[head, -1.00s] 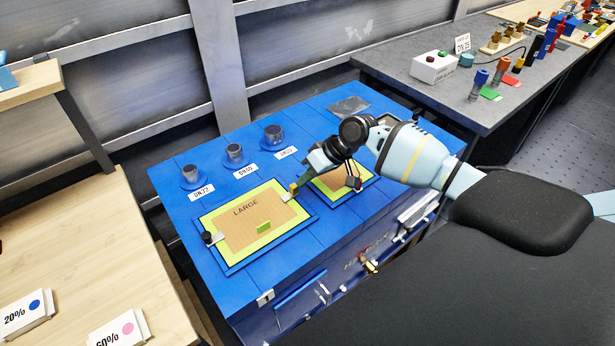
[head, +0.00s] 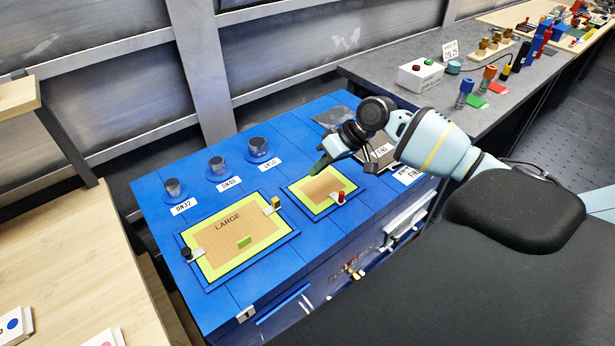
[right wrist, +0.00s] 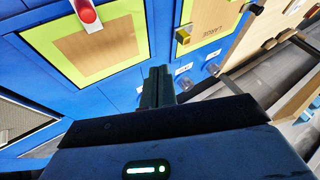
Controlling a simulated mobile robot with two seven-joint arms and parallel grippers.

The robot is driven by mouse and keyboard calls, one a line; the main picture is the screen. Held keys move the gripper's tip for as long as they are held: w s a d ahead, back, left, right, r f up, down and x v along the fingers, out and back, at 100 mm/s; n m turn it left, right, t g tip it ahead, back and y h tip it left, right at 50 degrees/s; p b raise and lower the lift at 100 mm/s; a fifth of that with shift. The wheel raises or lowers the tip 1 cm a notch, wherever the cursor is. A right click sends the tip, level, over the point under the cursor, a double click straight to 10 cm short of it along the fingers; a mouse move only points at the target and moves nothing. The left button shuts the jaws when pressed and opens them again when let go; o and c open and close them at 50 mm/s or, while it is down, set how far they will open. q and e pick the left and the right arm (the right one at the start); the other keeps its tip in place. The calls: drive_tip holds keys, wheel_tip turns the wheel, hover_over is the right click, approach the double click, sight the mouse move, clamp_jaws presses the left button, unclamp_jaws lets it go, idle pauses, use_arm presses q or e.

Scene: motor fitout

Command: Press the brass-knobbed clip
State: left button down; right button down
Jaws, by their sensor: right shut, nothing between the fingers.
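The brass-knobbed clip (head: 276,203) sits at the right edge of the board marked LARGE (head: 215,250). Its brass knob also shows in the right wrist view (right wrist: 183,37), at the board's edge. My right gripper (head: 318,168) is shut and empty. It is above the far left corner of the smaller board, to the right of and apart from the brass-knobbed clip. Its closed fingers also show in the right wrist view (right wrist: 158,75). My left gripper is not in view.
A black-knobbed clip (head: 186,254) is at the LARGE board's left edge. A red-knobbed clip (head: 341,197) is on the smaller board (head: 298,187). Several dark cylinders (head: 217,165) stand behind. A white box with buttons (head: 420,76) is on the grey bench.

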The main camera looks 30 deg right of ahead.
drive_tip(key=shift+v, duration=1.1)
drive_tip(key=shift+d, duration=0.1)
